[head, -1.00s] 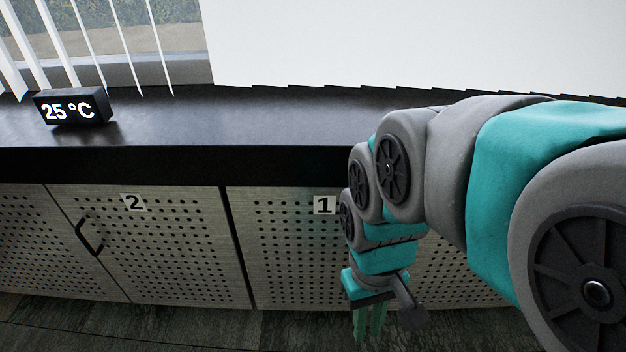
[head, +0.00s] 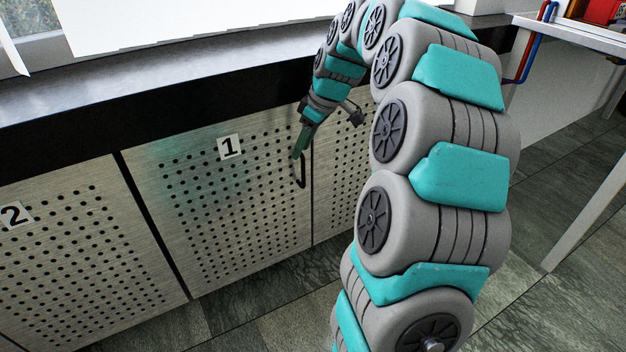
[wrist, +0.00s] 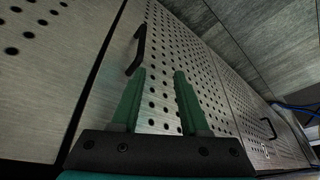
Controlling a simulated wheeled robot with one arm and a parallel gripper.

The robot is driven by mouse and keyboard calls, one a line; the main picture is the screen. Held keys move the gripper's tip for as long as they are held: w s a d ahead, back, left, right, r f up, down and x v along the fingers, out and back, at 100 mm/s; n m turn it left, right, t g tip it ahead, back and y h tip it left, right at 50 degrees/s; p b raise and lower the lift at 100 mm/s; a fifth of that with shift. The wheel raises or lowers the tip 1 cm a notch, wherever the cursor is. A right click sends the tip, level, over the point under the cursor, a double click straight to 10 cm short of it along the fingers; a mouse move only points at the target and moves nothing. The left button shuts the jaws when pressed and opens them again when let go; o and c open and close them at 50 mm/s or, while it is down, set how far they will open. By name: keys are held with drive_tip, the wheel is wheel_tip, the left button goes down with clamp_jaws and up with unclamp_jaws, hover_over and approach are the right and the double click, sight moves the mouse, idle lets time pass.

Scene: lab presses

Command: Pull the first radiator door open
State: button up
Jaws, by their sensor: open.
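The first radiator door (head: 225,215) is a perforated metal panel labelled "1" (head: 230,148). It looks closed, level with its neighbours. Its black bar handle (head: 301,170) is near the door's right edge; the wrist view shows a black handle (wrist: 138,50) beside a dark seam. My gripper (head: 298,152) points down in front of the door, by the handle's upper end. In the wrist view my gripper (wrist: 160,80) has its green fingers apart with nothing between them. The handle is just beyond the left fingertip; I cannot tell whether they touch.
Door "2" (head: 70,260) is to the left, and another perforated panel (head: 340,180) to the right. A dark countertop (head: 150,95) overhangs the doors. A white table (head: 590,40) stands at the right. The tiled floor (head: 270,320) in front is clear.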

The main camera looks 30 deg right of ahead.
drive_tip(key=d+f, duration=0.1)
drive_tip(key=d, duration=0.2)
hover_over(303, 184)
drive_tip(key=f, duration=0.7)
drive_tip(key=shift+w+d+f+b, duration=0.2)
drive_tip(key=shift+w+b, duration=0.05)
drive_tip(key=shift+b, duration=0.1)
clamp_jaws()
idle(0.9)
